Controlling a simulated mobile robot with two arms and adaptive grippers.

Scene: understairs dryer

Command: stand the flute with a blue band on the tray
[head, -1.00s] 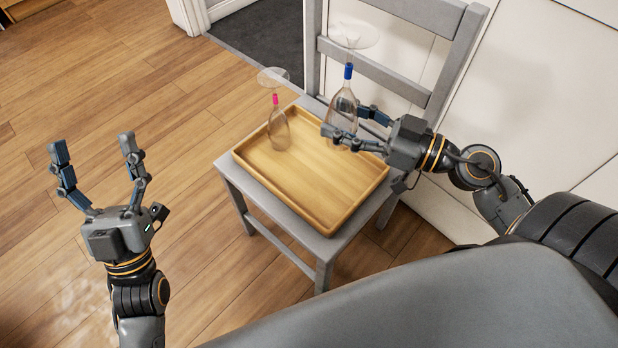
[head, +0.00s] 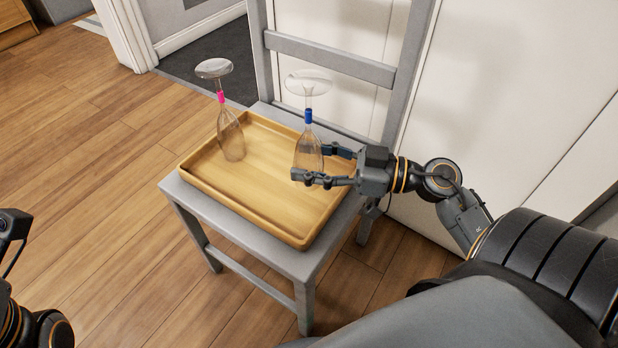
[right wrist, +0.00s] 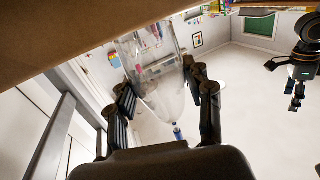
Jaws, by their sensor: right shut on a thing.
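The blue-banded flute (head: 308,152) is upside down, foot up, mouth down, over the right part of the wooden tray (head: 270,222). Its blue band (head: 308,117) is on the stem. My right gripper (head: 312,164) is shut on its bowl from the right. I cannot tell whether its rim touches the tray. In the right wrist view the flute's clear bowl (right wrist: 155,80) lies between the fingers, its mouth end close to the brown tray (right wrist: 100,35). My left gripper (right wrist: 282,87) shows at the right of that view, fingers apart and empty; its fingers are outside the head view.
A pink-banded flute (head: 230,135) stands upside down at the tray's back left. The tray lies on a grey chair (head: 240,235), with its backrest (head: 330,60) behind. White panels (head: 510,90) are close to the right. The tray's front is bare.

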